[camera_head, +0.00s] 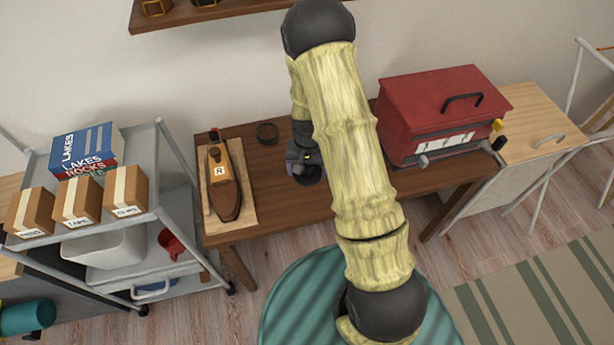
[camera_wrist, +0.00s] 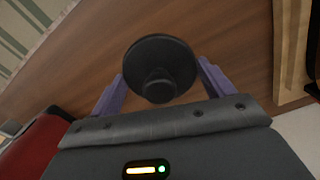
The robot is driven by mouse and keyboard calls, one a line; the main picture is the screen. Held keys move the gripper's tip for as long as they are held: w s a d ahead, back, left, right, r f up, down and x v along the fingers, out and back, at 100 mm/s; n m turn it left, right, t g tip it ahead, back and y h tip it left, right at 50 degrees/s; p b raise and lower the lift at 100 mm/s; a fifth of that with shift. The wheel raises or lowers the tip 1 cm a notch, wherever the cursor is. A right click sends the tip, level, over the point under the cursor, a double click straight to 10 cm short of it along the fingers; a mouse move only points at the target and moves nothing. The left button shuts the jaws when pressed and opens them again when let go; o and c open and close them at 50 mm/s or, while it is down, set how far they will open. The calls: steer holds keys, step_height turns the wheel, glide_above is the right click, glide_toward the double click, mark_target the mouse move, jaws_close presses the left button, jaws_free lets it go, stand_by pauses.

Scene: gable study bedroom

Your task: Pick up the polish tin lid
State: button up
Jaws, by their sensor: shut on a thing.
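The polish tin lid (camera_wrist: 160,62) is a dark round disc with a raised knob, seen in the wrist view between the two purple fingers of my gripper (camera_wrist: 161,72). The fingers are shut on it from both sides. In the head view my gripper (camera_head: 305,160) is over the middle of the brown wooden table (camera_head: 270,207), with the dark lid (camera_head: 308,178) at its lower end, partly hidden by my arm. I cannot tell whether the lid touches the tabletop.
A dark round tin (camera_head: 267,133) stands behind and left of my gripper. A red lidded box (camera_head: 430,110) stands right. A grey cart (camera_head: 150,225) with cartons is left.

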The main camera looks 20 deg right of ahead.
mark_target(307, 166)
step_height(307, 166, up, 4)
steer(key=shift+r, duration=0.1)
steer(key=shift+a, duration=0.1)
stand_by(0.6)
